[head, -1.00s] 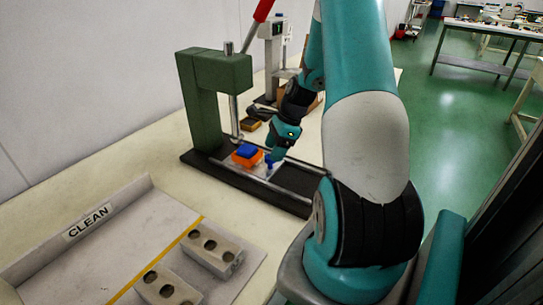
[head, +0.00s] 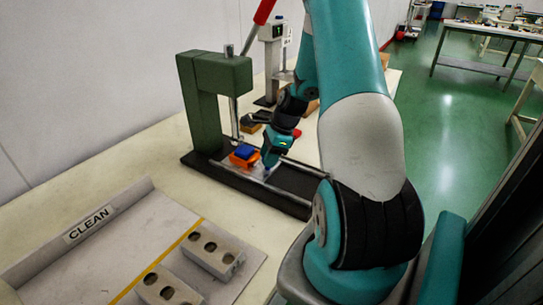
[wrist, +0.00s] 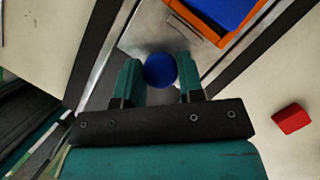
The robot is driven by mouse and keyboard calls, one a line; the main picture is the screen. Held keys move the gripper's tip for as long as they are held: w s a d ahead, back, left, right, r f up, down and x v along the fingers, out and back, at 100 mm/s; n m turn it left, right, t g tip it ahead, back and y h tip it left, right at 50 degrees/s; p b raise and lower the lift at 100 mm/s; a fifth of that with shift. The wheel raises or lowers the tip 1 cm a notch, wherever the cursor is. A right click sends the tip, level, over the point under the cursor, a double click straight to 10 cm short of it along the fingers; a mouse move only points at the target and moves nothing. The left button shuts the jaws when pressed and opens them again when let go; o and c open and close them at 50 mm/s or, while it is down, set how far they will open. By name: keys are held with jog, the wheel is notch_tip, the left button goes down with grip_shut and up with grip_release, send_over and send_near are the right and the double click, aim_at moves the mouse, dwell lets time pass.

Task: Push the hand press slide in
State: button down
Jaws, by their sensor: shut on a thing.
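The green hand press (head: 207,100) stands on a dark base at the back left of the table. Its metal slide (wrist: 148,30) lies on rails and carries an orange mould (head: 236,160) with a blue top (head: 245,152). The mould is near the press ram, on its front-right side. In the wrist view, the slide's round blue knob (wrist: 160,70) sits between my fingers. My gripper (wrist: 160,78) is shut on this knob. It also shows at the slide's near end in the head view (head: 269,164), where it hides the knob.
A tray labelled CLEAN (head: 60,262) with grey mould blocks (head: 212,250) lies at the front left. A red block (wrist: 291,118) lies on the table beside the press base. Another press-like device (head: 271,60) stands behind.

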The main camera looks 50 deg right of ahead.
aim_at(255, 163)
jog(key=shift+w+a+r+p, duration=0.1)
jog(key=shift+w+p, duration=0.2)
jog(key=shift+w, duration=1.25)
jog(key=c, duration=0.8)
grip_release()
jog(key=shift+w, duration=0.1)
jog(key=r, duration=0.1)
jog(key=s+d, duration=0.1)
jog(key=r, duration=0.1)
jog(key=shift+s+d+r, duration=0.25)
jog(key=shift+d+r, duration=0.1)
jog(key=s+d, duration=0.3)
jog(key=d, duration=0.1)
jog(key=s+d+b, duration=0.1)
jog(key=s+d, duration=0.3)
jog(key=shift+s+d, duration=0.1)
